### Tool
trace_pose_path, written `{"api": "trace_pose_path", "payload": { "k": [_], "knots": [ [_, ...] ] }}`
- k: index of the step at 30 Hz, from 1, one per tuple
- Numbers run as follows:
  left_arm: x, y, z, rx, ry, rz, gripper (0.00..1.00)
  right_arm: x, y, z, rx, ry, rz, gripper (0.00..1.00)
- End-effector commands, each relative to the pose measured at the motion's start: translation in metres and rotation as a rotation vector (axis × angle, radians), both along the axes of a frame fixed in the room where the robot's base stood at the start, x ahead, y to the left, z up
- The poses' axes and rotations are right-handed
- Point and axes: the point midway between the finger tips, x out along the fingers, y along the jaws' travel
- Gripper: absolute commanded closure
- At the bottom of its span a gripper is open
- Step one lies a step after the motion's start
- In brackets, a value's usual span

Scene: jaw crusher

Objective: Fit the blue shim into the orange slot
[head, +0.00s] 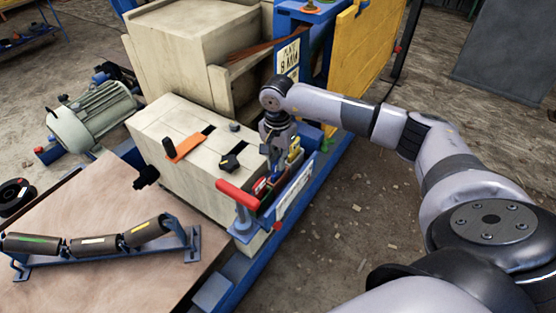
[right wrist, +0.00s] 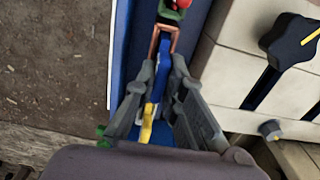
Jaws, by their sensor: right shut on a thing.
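My right gripper (head: 277,150) points down over a narrow blue rack on the near side of the beige block. In the right wrist view its two grey fingers (right wrist: 166,72) are closed around a narrow blue piece, the blue shim (right wrist: 162,66). A yellow piece (right wrist: 147,125) shows lower between the fingers; I cannot tell if it touches them. The orange slot is marked by an orange plate (head: 186,146) on top of the beige block, with dark openings near it. The gripper is to the right of this plate, apart from it. My left gripper is not in view.
A red-handled T-bar (head: 238,194) stands at the rack's near end. A black knob (head: 230,163) sits on the beige block (head: 170,118). A wooden table (head: 110,285) with rollers is at lower left. The yellow panel (head: 365,50) stands behind my arm.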

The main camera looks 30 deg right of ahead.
Motion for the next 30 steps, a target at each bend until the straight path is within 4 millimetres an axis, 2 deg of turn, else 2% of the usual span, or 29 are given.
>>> {"api": "trace_pose_path", "payload": {
  "k": [2,3,13,20,23,26,30],
  "knots": [
    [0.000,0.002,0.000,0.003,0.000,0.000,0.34,0.000,0.000,-0.001,0.001,0.001,0.000,1.00],
    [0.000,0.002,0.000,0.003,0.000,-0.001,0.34,0.000,0.000,-0.001,0.001,0.001,0.000,0.88],
    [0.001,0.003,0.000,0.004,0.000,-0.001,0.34,0.000,0.000,-0.001,0.001,0.001,0.000,0.66],
    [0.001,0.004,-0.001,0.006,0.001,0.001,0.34,-0.001,0.000,-0.002,0.000,0.003,0.000,0.66],
    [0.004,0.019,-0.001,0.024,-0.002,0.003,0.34,-0.001,0.000,0.000,0.000,0.002,0.000,0.66],
    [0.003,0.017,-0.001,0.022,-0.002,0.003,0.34,0.000,0.000,0.008,0.000,-0.001,0.000,0.66],
    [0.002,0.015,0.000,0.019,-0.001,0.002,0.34,0.000,0.000,0.029,0.000,-0.002,0.000,0.66]
  ]
}}
